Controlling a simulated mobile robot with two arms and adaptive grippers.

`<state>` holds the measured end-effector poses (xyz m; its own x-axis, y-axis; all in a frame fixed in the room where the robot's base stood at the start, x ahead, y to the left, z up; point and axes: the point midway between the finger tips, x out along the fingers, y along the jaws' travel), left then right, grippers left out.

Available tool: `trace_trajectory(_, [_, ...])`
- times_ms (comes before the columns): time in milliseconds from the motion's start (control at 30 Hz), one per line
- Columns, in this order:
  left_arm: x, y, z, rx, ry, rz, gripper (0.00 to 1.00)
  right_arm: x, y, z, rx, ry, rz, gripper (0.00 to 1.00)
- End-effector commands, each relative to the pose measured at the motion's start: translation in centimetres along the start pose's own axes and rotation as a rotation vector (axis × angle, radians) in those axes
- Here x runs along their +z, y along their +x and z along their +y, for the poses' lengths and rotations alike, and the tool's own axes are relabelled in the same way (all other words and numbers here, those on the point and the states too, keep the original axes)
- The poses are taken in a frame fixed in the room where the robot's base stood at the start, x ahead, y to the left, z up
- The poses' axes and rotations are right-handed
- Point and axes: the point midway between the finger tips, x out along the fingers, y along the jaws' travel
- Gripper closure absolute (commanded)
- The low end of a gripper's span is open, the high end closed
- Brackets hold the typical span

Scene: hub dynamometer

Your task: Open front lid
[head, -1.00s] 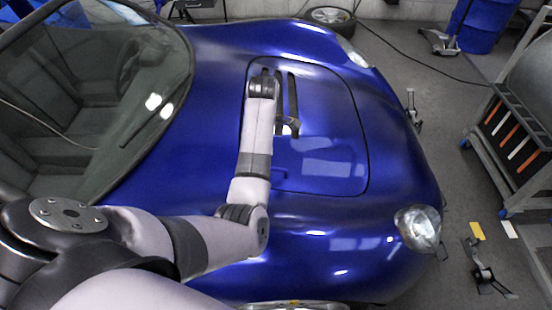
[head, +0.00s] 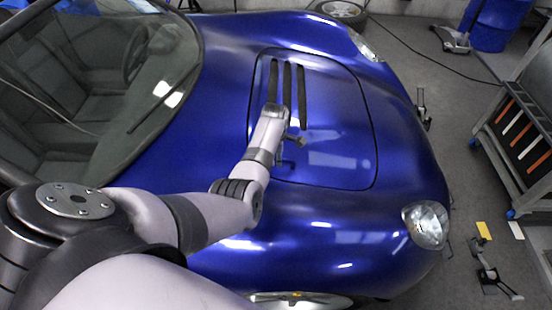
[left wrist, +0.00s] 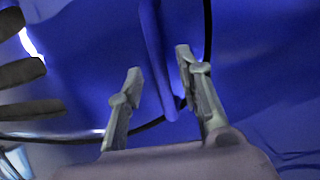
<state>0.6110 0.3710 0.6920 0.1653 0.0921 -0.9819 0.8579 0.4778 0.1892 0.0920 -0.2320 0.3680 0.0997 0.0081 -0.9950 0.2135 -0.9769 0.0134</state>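The front lid (head: 345,100) is a blue panel on the car's nose, outlined by a dark seam. It looks flush with the body, with dark slatted vents in its far left part. My left gripper (head: 290,151) is over the lid's near left part, by the near seam. In the left wrist view the left gripper (left wrist: 157,82) is open, its fingers apart and pointing at the blue lid (left wrist: 95,55). My right gripper is not in view.
The car's windscreen (head: 110,80) is at the left, and a headlight (head: 425,226) is at the near right corner. A grey tool cart (head: 515,140) stands at the right. A blue barrel (head: 495,25) is at the back right.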

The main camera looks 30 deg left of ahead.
Motion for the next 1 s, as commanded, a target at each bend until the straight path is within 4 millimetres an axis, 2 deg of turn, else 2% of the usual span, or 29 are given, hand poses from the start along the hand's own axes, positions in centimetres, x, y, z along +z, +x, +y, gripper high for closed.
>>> trace_trajectory(200, [0.05,1.40,0.02,0.001,0.000,-0.001,0.67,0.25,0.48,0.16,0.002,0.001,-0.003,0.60])
trace_trajectory(500, [0.03,1.47,0.02,0.001,0.000,0.000,0.68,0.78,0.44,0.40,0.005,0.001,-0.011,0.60])
trace_trajectory(1000, [0.03,1.47,0.00,0.001,0.000,0.000,1.00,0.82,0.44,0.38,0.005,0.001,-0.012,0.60])
